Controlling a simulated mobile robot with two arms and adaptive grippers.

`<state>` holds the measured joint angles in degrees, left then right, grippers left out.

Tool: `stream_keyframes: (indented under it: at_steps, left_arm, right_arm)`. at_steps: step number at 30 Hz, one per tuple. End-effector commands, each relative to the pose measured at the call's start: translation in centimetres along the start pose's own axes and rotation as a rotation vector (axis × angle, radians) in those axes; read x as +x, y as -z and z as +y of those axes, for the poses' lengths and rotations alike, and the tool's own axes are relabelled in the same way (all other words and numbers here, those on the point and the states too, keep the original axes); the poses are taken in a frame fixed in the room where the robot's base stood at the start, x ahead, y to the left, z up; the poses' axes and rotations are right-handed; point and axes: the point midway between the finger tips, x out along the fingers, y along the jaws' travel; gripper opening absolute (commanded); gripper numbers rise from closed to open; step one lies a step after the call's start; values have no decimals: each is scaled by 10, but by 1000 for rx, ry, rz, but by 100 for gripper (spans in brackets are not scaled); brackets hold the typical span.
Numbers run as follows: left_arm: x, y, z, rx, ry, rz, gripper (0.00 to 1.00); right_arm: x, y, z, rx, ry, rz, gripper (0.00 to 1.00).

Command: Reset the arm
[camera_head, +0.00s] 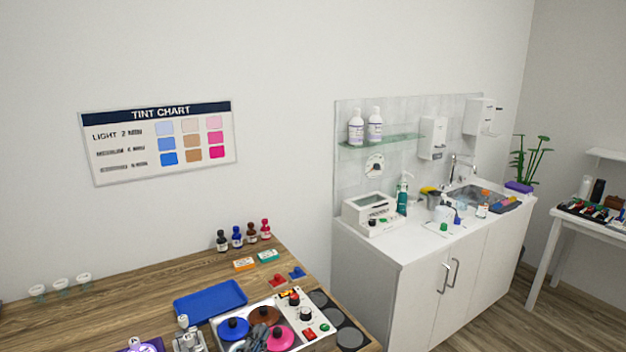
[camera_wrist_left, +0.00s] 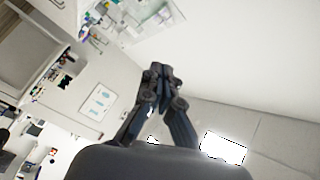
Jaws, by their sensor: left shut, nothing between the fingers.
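My left gripper (camera_head: 257,336) shows as a dark grey shape at the bottom edge of the head view, in front of the tinting unit with its lidded pots. In the left wrist view the left gripper (camera_wrist_left: 157,74) has its two black fingers together with nothing between them. That view is tilted, with pale wall and a bright panel behind the fingers. The rest of the left arm is mostly out of the head view. My right gripper shows in neither view.
The wooden table (camera_head: 130,272) carries a blue tray (camera_head: 210,301), small dark and red bottles (camera_head: 237,237), and a tinting unit (camera_head: 311,325) with blue, brown and pink lids. A white sink cabinet (camera_head: 400,290) stands to the right.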

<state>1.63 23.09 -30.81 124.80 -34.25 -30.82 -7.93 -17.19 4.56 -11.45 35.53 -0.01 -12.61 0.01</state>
Motion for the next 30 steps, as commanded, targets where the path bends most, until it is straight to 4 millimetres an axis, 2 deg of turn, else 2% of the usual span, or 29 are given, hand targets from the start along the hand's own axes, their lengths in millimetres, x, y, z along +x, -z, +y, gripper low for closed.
stream_keyframes:
  at_steps: [1, 3, 5, 6, 8, 9, 13, 21, 30]
  left_arm:
    - [-17, -28, 13, -119, -42, -135, 0]
    - [-45, -66, 34, -277, -108, -329, 0]
    - [-75, -93, 54, -400, -170, -488, 0]
    - [-96, -107, 68, -470, -211, -584, 0]
    - [-126, -122, 86, -557, -266, -708, 0]
    - [-145, -128, 96, -607, -300, -780, 0]
    - [-200, -139, 123, -730, -398, -972, 0]
    - [-299, -132, 157, -908, -573, -1279, 0]
    - [-287, -185, 238, -895, -595, -1301, 0]
  right_arm:
    - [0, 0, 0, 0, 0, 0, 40]
    - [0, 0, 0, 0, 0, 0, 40]
    - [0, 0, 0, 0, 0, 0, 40]
    - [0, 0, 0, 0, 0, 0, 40]
    - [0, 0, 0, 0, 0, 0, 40]
    - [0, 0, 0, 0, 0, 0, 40]
    - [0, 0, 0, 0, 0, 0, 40]
    - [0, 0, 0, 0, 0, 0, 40]
    - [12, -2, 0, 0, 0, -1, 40]
